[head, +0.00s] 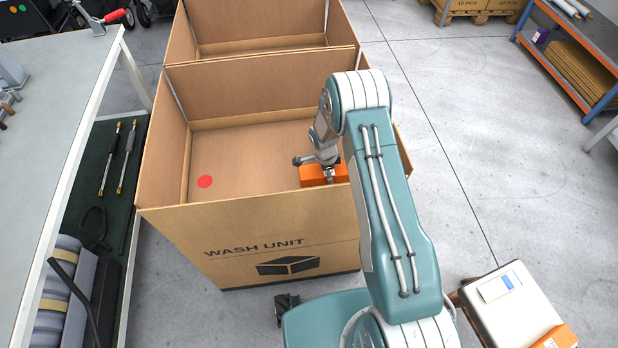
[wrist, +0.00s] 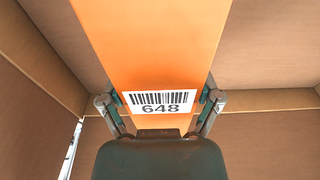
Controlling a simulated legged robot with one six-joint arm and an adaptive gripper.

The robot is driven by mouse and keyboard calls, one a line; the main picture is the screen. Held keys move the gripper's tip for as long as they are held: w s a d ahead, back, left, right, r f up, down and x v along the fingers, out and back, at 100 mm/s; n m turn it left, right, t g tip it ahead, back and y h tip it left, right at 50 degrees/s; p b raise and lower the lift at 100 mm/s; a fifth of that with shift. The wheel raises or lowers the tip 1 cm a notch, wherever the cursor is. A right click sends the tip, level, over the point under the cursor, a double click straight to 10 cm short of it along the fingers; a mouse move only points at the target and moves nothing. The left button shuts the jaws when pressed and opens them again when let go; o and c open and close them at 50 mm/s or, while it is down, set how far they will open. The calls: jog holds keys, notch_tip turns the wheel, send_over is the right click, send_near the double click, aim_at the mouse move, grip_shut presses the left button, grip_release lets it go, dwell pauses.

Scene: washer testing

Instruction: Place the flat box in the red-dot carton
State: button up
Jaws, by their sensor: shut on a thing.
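An orange flat box (wrist: 150,40) with a barcode label reading 648 fills the middle of the wrist view. My gripper (wrist: 160,100) is shut on it, one finger at each side of the label. In the head view the orange box (head: 313,176) shows at the right part of the near carton, below my gripper (head: 328,174). The near carton (head: 230,240) is open-topped, printed WASH UNIT, with a red dot (head: 205,181) on its floor at the left. My arm hides the carton's right side. I cannot tell whether the box touches the carton floor.
A second open carton (head: 262,30) stands behind the first. A grey workbench (head: 60,110) with tools on a lower shelf runs along the left. A white case (head: 508,300) is at the lower right. The floor (head: 480,130) at right is clear.

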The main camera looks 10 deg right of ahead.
notch_tip(320, 180, down, 6)
jog(key=shift+w+f, duration=0.1)
jog(key=shift+f, duration=0.05)
dwell(0.3)
jog(key=o, duration=1.1)
